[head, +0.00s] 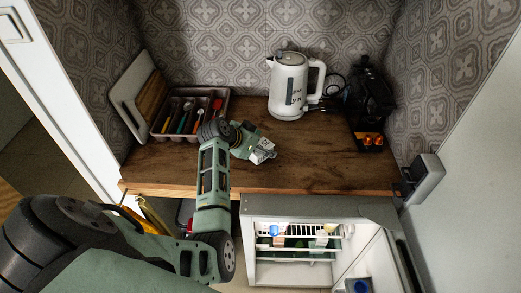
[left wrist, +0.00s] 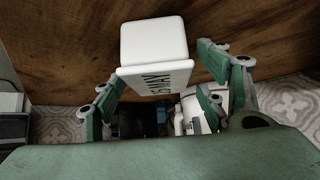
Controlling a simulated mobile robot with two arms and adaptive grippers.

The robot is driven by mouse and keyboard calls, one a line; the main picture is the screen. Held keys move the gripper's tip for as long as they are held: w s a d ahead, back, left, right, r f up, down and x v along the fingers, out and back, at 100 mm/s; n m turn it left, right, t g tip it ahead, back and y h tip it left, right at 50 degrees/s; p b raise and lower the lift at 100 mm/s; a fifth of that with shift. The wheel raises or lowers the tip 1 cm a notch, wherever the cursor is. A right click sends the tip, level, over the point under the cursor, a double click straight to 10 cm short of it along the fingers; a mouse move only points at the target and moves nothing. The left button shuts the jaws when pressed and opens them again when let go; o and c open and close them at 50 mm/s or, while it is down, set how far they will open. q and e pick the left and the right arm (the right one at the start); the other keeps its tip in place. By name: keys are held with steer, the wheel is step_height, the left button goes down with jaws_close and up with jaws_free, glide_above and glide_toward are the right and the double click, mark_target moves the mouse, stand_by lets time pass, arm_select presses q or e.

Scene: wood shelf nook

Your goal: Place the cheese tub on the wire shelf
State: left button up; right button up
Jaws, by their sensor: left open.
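The cheese tub is a small white box with dark lettering; it shows in the head view (head: 263,154) on the wooden counter and large in the left wrist view (left wrist: 155,43). My left gripper (head: 252,145) is open at the tub. In the left wrist view its green fingers stand on both sides of the tub, and I see no clear grip on it. The wire shelf (head: 290,249) is inside the open small fridge under the counter, with several small items around it. My right gripper is not in view.
A white kettle (head: 289,86) and a black coffee machine (head: 370,103) stand at the back right. A cutlery tray (head: 227,92) and upright boards (head: 129,100) are at the left. The open fridge door (head: 385,262) is at the lower right. The counter's middle right is clear.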

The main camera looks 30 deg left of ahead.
arm_select(q)
steer(key=c, duration=1.5)
steer(key=shift+r, duration=0.1)
steer(key=shift+c, duration=0.2)
